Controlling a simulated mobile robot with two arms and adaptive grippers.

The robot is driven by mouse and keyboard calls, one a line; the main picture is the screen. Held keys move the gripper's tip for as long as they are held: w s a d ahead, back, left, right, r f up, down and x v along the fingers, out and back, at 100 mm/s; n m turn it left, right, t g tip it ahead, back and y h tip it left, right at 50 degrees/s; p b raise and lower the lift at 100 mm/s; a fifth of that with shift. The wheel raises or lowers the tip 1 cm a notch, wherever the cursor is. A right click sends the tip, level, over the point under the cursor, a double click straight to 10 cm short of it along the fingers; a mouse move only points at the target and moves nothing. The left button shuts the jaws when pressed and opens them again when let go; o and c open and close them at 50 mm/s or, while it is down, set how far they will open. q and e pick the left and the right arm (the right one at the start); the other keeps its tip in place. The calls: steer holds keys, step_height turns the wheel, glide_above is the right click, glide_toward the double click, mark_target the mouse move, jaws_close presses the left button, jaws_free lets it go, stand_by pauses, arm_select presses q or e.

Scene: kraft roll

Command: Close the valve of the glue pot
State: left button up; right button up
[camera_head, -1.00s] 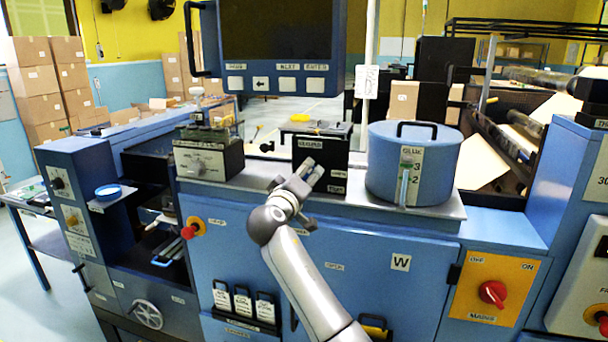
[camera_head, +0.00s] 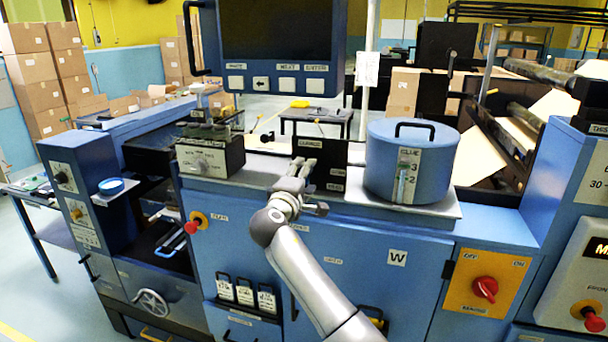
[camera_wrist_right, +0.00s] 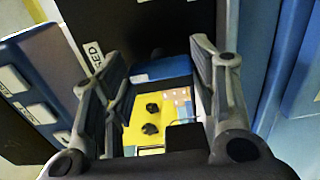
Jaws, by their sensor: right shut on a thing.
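The glue pot (camera_head: 385,165) is a blue lidded cylinder with a black handle, a GLUE label and a level gauge (camera_head: 405,180). It stands on the right part of the machine top. Left of it is a black box (camera_head: 333,175) with white labels. My right gripper (camera_head: 298,168) is at the front of this box, left of the pot. In the right wrist view its fingers (camera_wrist_right: 160,75) stand apart around a blue piece (camera_wrist_right: 160,68), beside a black face with a label ending in "SED" (camera_wrist_right: 93,54). I cannot clearly make out the valve. My left gripper is out of view.
A grey-black box with a dial (camera_head: 210,155) stands to the left. A hanging screen panel (camera_head: 275,84) is above. A red knob on a yellow plate (camera_head: 485,288) is at the right, and a red button (camera_head: 191,227) at the left.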

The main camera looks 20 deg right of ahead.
stand_by(0.4)
steer(key=o, duration=1)
steer(key=v, duration=1.2)
